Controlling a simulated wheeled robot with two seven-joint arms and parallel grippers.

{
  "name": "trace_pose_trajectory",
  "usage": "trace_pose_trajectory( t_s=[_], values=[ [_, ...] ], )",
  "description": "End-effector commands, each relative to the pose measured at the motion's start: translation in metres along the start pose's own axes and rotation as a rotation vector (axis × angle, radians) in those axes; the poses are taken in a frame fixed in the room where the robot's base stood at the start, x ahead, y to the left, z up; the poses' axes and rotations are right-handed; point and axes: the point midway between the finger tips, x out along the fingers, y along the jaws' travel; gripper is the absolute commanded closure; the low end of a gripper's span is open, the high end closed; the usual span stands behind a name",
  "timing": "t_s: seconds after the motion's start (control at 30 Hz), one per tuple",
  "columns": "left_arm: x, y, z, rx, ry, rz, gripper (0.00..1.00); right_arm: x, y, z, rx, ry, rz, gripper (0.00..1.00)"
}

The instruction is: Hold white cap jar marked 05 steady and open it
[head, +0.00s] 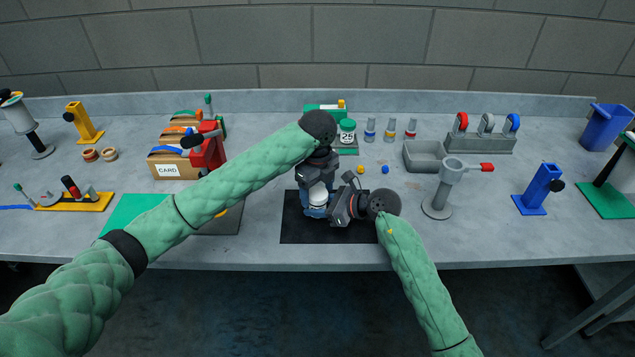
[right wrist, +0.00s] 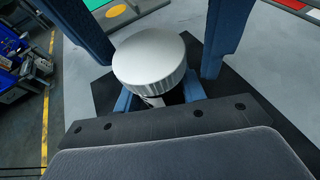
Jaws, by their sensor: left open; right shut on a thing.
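The jar's white ribbed cap (head: 318,199) shows over the black mat (head: 298,232) in the head view, and large in the right wrist view (right wrist: 155,62). The jar's body is mostly hidden under the cap and behind the grippers, and no 05 mark is visible. My right gripper (head: 330,209) comes in low from the right and is shut on the jar below the cap. My left gripper (head: 318,188) points down from above. Its blue fingers (right wrist: 158,40) stand open on either side of the cap, with a visible gap.
Behind stands a green-capped jar marked 25 (head: 347,131) and several small vials (head: 391,128). A grey bin (head: 425,156) and a grey post stand (head: 440,190) are to the right. A CARD box (head: 168,168) is left, near my left arm. The mat's front is clear.

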Motion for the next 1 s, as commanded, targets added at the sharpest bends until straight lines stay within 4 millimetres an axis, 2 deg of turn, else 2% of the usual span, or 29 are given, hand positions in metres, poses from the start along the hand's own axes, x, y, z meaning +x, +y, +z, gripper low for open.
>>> trace_pose_trajectory(
  t_s=[0.2, 0.27, 0.4, 0.47, 0.67, 0.77, 1.0],
  values=[
    [0.0007, 0.0000, 0.0000, 0.000, 0.000, 0.000, 0.28, 0.0000, 0.0000, 0.0002, 0.000, 0.000, 0.000, 1.00],
    [0.0006, 0.0000, 0.0000, 0.000, 0.000, 0.000, 0.38, 0.0000, 0.0000, 0.0002, 0.000, 0.000, 0.000, 1.00],
    [0.0006, 0.0000, 0.0000, 0.000, 0.000, 0.000, 0.66, 0.0000, 0.0000, 0.0002, 0.000, 0.000, 0.000, 1.00],
    [0.0005, 0.0000, 0.0000, 0.000, 0.000, 0.000, 0.76, 0.0000, 0.0000, 0.0002, 0.000, 0.000, 0.000, 1.00],
    [0.0005, -0.0001, -0.0002, -0.013, 0.001, 0.000, 0.76, 0.0001, 0.0001, 0.0002, 0.000, 0.000, 0.000, 1.00],
    [0.0008, -0.0001, -0.0008, -0.078, 0.002, 0.000, 0.76, 0.0001, 0.0001, 0.0002, 0.000, 0.000, 0.000, 1.00],
    [0.0004, -0.0003, -0.0012, -0.430, 0.003, 0.000, 0.76, 0.0002, 0.0003, 0.0003, 0.000, 0.000, 0.000, 1.00]
  ],
)
